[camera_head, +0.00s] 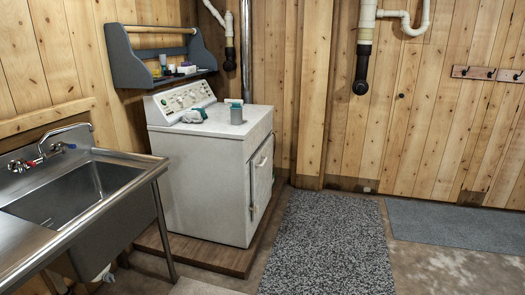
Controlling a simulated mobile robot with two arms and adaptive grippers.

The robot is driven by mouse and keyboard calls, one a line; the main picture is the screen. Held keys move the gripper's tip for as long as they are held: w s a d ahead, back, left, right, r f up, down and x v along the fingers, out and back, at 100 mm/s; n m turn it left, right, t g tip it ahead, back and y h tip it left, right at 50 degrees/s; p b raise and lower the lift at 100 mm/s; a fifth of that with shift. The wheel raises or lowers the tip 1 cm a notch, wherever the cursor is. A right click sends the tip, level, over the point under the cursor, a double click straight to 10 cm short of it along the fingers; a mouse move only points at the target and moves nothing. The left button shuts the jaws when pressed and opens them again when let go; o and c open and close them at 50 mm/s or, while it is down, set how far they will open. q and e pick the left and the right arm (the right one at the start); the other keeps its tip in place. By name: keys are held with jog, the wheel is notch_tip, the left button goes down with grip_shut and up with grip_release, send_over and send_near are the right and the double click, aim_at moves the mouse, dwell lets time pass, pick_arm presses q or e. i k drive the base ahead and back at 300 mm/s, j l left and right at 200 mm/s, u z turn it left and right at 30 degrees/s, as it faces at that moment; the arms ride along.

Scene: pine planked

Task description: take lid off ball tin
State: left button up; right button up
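I cannot tell whether that is a lid or a separate thing. Neither of my grippers is in view.
A steel sink (88,187) with a tap stands at the left. A grey-blue wall shelf (130,70) holding small items hangs above the machine. The machine stands on a low wooden platform (252,235). A speckled rug (328,240) and a blue-grey mat (455,225) lie on open floor.

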aim_at(235, 106)
jog(key=i+u, duration=0.15)
jog(key=i, duration=0.3)
jog(key=i+l+u, duration=0.1)
jog(key=i, duration=0.4)
jog(key=i+l+u, duration=0.15)
jog(key=i, duration=0.3)
jog(key=i+l+u, duration=0.1)
jog(key=i, duration=0.35)
jog(key=l, duration=0.1)
